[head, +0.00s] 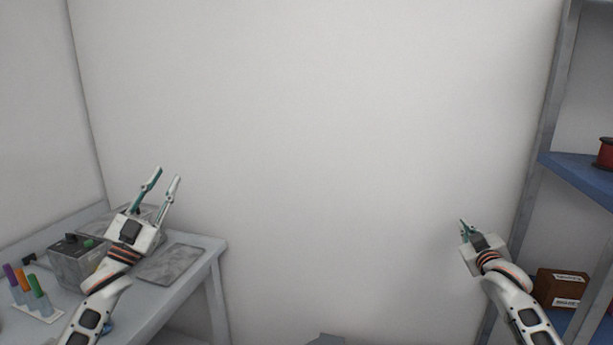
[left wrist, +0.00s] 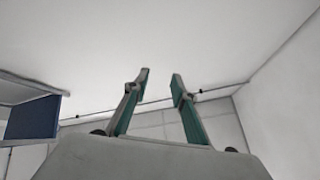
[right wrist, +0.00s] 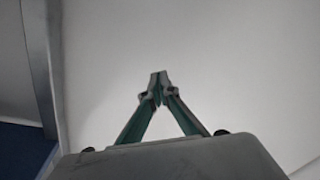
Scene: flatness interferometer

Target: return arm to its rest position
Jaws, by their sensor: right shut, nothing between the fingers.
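My left gripper (head: 166,175) is raised in front of the bench at the left of the head view. Its two fingers are apart with nothing between them, as the left wrist view (left wrist: 160,82) also shows. My right gripper (head: 463,224) is held up at the right, just left of the shelf rack. In the right wrist view (right wrist: 158,82) its fingertips meet and hold nothing. Both arms come up from the bottom of the head view, and their lower links are cut off there.
A grey bench (head: 206,259) at left carries a grey box (head: 78,262), a flat grey plate (head: 172,265) and several coloured tubes (head: 38,288). A rack with a blue shelf (head: 577,178), a red spool (head: 605,154) and a brown box (head: 562,288) stands at right. Clear space lies between, before the wall.

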